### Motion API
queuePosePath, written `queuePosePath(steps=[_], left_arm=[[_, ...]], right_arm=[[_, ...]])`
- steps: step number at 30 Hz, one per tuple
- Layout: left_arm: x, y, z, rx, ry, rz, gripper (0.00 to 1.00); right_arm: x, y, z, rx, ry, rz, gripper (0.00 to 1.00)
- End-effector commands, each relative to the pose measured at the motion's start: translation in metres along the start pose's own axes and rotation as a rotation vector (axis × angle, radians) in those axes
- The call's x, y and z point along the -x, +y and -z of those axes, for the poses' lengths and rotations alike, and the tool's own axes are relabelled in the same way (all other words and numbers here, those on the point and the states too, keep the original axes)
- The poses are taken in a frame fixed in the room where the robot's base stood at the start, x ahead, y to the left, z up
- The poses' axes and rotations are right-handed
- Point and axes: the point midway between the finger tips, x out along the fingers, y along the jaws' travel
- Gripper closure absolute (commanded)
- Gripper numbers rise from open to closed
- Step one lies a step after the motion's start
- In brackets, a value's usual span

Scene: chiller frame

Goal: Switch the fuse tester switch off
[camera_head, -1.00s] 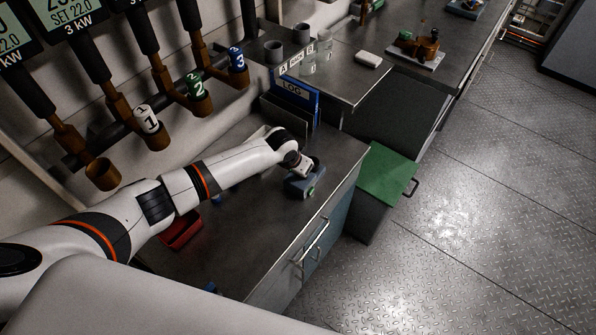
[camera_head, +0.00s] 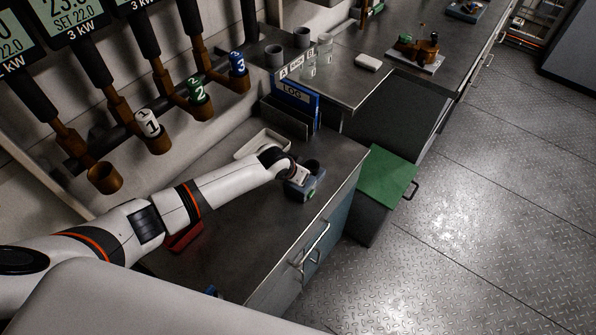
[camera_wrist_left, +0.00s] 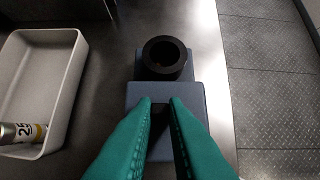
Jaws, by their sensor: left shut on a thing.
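The fuse tester (camera_head: 316,183) is a small blue-grey box with a black round socket, on the metal bench near its front edge. A small green spot shows on its front side. In the left wrist view the tester (camera_wrist_left: 194,98) lies right under the fingers, with its black ring-shaped socket (camera_wrist_left: 164,58) beyond the fingertips. My left gripper (camera_wrist_left: 160,102) has teal fingers, nearly together over the tester's near part, shut on a small dark piece that looks like the switch. The fingers hide most of it, so its position cannot be told. My right gripper is out of view.
A white tray (camera_wrist_left: 72,85) stands left of the tester and holds a cylinder marked 25 (camera_wrist_left: 22,132). A red bin (camera_head: 184,238) sits under my left arm. Blue LOG binders (camera_head: 300,98) stand behind. The bench's front edge is close on the tester's right.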

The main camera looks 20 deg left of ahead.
Motion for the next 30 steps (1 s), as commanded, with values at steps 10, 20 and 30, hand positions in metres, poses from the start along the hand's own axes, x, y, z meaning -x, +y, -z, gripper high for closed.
queuePosePath(steps=[10, 20, 30], left_arm=[[-0.002, -0.001, 0.016, 0.003, -0.301, 0.002, 1.0], [-0.004, -0.001, 0.024, 0.003, -0.549, 0.001, 1.0], [-0.001, 0.0, 0.025, 0.001, -0.676, -0.001, 1.0]], right_arm=[[-0.017, 0.004, 0.001, -0.002, 0.0, -0.004, 0.6], [-0.052, 0.005, 0.004, -0.002, 0.0, -0.005, 0.6], [-0.07, 0.005, 0.006, -0.002, 0.001, -0.005, 0.6]])
